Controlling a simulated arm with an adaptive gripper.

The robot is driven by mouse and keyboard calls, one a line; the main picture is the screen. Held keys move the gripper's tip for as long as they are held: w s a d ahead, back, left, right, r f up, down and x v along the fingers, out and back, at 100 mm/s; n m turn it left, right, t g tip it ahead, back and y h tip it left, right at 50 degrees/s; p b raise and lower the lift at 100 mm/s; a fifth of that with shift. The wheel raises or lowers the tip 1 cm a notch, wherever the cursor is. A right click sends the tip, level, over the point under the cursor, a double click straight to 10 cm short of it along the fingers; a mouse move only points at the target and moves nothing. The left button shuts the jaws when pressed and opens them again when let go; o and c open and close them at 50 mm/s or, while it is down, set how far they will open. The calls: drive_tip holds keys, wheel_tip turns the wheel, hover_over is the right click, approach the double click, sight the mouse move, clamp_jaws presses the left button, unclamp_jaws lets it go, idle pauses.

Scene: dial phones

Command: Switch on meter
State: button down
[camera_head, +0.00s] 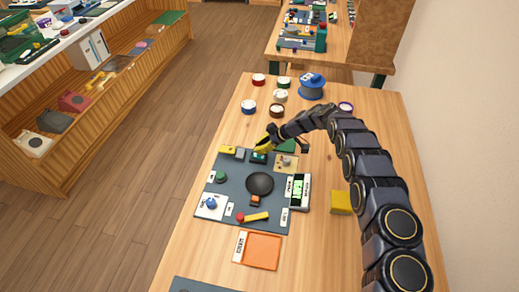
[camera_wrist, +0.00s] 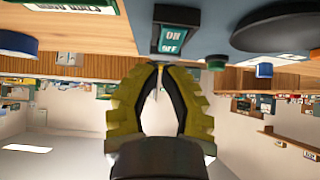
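The meter (camera_head: 300,191) is a pale box with a lit green display, at the right edge of the dark panel (camera_head: 228,205) in the head view. A dark green ON/OFF switch (camera_wrist: 174,30) is at the top of the wrist view; it also shows as a small green block (camera_head: 258,157) at the panel's far edge. My gripper (camera_head: 262,148) is right beside this switch in the head view. In the wrist view my yellow gripper (camera_wrist: 159,66) has its fingertips together just below the switch, with nothing held. Whether they touch the switch is unclear.
A black round disc (camera_head: 260,183), a red-and-yellow lever (camera_head: 252,217) and a blue knob (camera_head: 211,203) are on the panel. A yellow block (camera_head: 340,202) stands to the right, an orange pad (camera_head: 261,251) in front. Several small round containers and a blue spool (camera_head: 312,88) stand behind.

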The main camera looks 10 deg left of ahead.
drive_tip(key=v, duration=1.1)
drive_tip(key=shift+d, duration=0.6)
drive_tip(key=s+d+r+m+h, duration=0.3)
drive_tip(key=s+d+r+m, duration=0.15)
drive_tip(key=s+r, duration=0.4)
drive_tip(key=s+d+r+m+h, duration=0.35)
drive_tip(key=s+r+m, duration=0.3)
drive_tip(key=s, duration=0.25)
drive_tip(key=s+d+r+m+g+h, duration=0.1)
drive_tip(key=s+d+m, duration=0.1)
drive_tip(key=s, duration=1.1)
drive_tip(key=s+d+r+m+h, duration=0.1)
drive_tip(key=s+m, duration=0.4)
drive_tip(key=s, duration=0.8)
drive_tip(key=shift+s+d+r+g, duration=0.15)
drive_tip(key=shift+d+r+g, duration=0.3)
drive_tip(key=shift+d, duration=0.55)
